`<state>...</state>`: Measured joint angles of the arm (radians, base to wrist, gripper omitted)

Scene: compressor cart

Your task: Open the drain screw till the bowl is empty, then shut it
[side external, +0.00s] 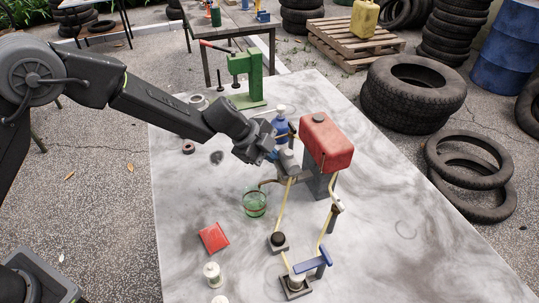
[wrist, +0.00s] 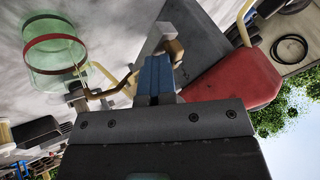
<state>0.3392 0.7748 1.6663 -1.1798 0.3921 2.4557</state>
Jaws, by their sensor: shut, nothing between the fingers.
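My gripper (side external: 270,152) is shut and empty, beside the red-topped unit. In the wrist view its two blue fingers (wrist: 155,75) lie together, their tips close to a small brass-coloured part (wrist: 174,47); I cannot tell whether they touch or whether this is the drain screw. A grey cylinder (side external: 288,164), perhaps the bowl, sits just beyond the gripper; its liquid level cannot be seen. A thin brownish tube (side external: 268,182) runs to a green clear jar (side external: 254,203) on the table. The jar (wrist: 56,55) has a red band in the wrist view.
The red block (side external: 326,142) stands on a grey support, right of my gripper. A blue bottle (side external: 280,124) stands behind. Yellow pipes, a blue-handled part (side external: 312,263) and a black knob (side external: 278,239) are in front. A red cloth (side external: 214,238) lies left; the table's right side is clear.

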